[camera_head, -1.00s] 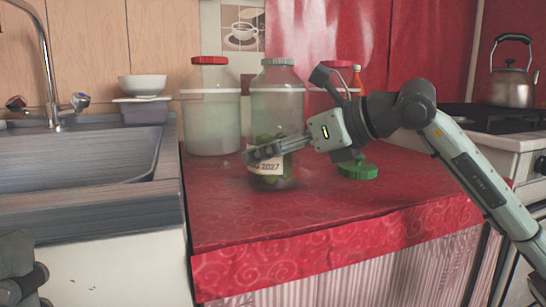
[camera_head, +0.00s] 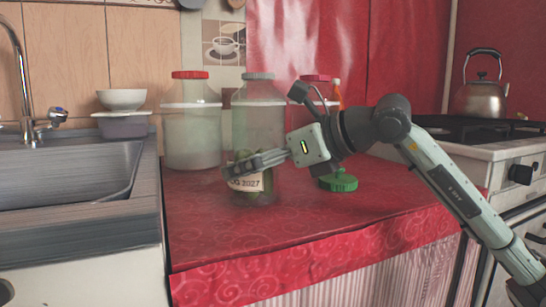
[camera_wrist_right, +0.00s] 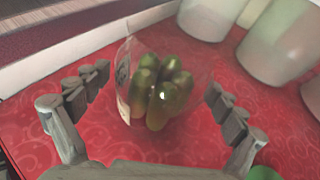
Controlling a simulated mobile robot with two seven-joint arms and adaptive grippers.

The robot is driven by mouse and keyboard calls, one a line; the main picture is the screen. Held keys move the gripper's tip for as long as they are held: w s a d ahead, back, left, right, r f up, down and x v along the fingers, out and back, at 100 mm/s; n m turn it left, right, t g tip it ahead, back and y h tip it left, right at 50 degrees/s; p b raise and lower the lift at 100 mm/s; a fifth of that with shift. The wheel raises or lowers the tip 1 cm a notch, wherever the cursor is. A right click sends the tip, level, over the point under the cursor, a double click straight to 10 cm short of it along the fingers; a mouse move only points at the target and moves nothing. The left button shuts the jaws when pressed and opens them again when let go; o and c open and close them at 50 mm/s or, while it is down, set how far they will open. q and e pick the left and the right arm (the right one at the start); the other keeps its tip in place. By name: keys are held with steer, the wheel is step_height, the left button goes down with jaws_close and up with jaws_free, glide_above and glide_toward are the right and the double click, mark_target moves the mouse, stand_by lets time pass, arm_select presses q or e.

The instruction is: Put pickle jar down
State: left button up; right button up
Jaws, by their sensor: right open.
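The pickle jar (camera_head: 246,184) is clear glass with a pale dated label and green pickles inside. It stands upright on the red oilcloth counter (camera_head: 215,230). It also shows in the right wrist view (camera_wrist_right: 158,90), between the fingers. My right gripper (camera_head: 240,165) is open around the jar; its wrist view (camera_wrist_right: 155,95) shows red cloth between each finger and the glass. In the head view the fingers cross in front of the jar above its label. My left gripper is out of view.
A red-lidded container (camera_head: 192,125) stands behind and left, with a pink-lidded one (camera_head: 312,100) behind my right arm. A green lid (camera_head: 338,181) lies right of the jar. The sink (camera_head: 70,170) is left, the stove with a kettle (camera_head: 480,97) right. The front counter is clear.

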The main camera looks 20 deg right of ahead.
steer(key=v, duration=1.2)
steer(key=shift+b, duration=0.3)
